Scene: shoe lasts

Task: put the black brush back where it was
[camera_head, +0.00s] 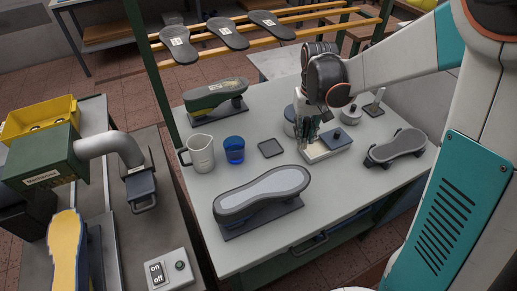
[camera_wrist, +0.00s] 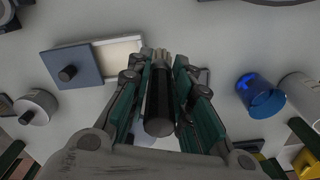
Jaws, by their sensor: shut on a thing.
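My gripper (camera_head: 311,132) is above the middle-right of the grey table in the head view, pointing down. In the wrist view my gripper (camera_wrist: 160,75) is shut on the black brush (camera_wrist: 159,103). The dark handle lies between the fingers, and pale bristles show at its far end. In the head view the brush is mostly hidden by the fingers. A pale box with a blue-grey lid (camera_head: 338,138) is just below and beside the gripper; the lid (camera_wrist: 75,63) also shows in the wrist view, with part of the box open.
A blue cup (camera_head: 234,150), a white jug (camera_head: 200,153) and a small dark tray (camera_head: 271,148) stand left of the gripper. Shoe lasts stand at front (camera_head: 262,192), back left (camera_head: 215,96) and right (camera_head: 396,147). A knobbed jar (camera_head: 350,113) is behind the box.

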